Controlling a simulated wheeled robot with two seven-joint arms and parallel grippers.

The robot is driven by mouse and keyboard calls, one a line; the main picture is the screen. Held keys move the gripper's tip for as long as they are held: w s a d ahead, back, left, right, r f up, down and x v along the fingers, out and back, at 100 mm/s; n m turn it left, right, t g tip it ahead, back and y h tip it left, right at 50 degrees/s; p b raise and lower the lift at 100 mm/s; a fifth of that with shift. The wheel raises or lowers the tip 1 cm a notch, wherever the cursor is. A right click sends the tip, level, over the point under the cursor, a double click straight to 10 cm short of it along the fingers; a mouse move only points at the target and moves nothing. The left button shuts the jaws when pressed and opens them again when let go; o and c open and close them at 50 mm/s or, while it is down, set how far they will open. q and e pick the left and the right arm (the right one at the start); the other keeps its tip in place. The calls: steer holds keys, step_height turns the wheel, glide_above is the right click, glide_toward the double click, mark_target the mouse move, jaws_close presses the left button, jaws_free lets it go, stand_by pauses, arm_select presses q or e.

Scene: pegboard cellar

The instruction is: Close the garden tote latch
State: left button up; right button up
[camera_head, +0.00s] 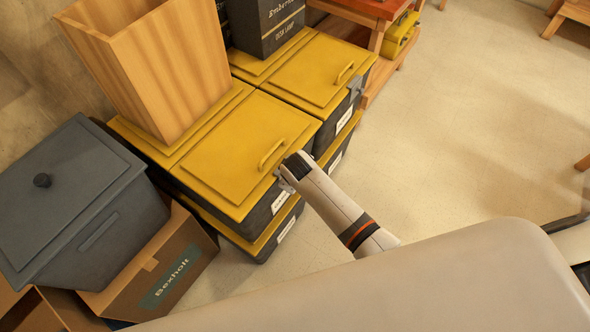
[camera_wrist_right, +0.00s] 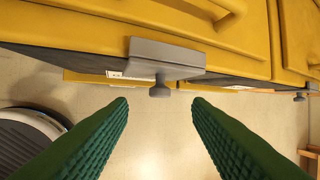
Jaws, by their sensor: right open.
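The garden tote (camera_head: 240,145) has a yellow lid with a bar handle and a dark body. It sits on top of another yellow-lidded tote. Its grey latch (camera_wrist_right: 166,58) is on the front edge in the right wrist view, a wide plate with a small round knob pointing towards me. Whether the latch is fastened I cannot tell. My right gripper (camera_wrist_right: 160,103) is open, its green ridged fingers to either side of the knob and apart from it. In the head view my right arm reaches the tote's front, covering part of the latch. My left gripper is not in view.
A second yellow-lidded tote (camera_head: 318,72) with its own latch (camera_head: 356,86) stands beside it. A wooden bin (camera_head: 165,70) rests on the lids. A grey lidded box (camera_head: 75,190) and a cardboard box (camera_head: 165,275) are at left.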

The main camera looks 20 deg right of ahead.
steer(key=shift+v, duration=1.65)
steer(key=s+d+f+m+g, duration=0.1)
steer(key=s+d+f, duration=0.1)
steer(key=s+f, duration=0.65)
steer(key=s+d+f+m+g, duration=0.15)
steer(key=s+f, duration=0.45)
steer(key=f, duration=0.6)
steer(key=s+d+f+m, duration=0.1)
steer(key=s+f, duration=0.3)
steer(key=s, duration=0.5)
steer(key=s+d+f+m+g, duration=0.1)
steer(key=s+d+f, duration=0.1)
steer(key=s, duration=0.8)
steer(key=s+d+f+m+y+b, duration=0.1)
steer(key=s+d+f+m, duration=0.1)
steer(key=s+f, duration=0.3)
steer(key=s, duration=0.4)
steer(key=shift+s+d+f+g, duration=0.2)
steer(key=shift+d+f+g, duration=0.1)
steer(key=shift+f+g, duration=0.05)
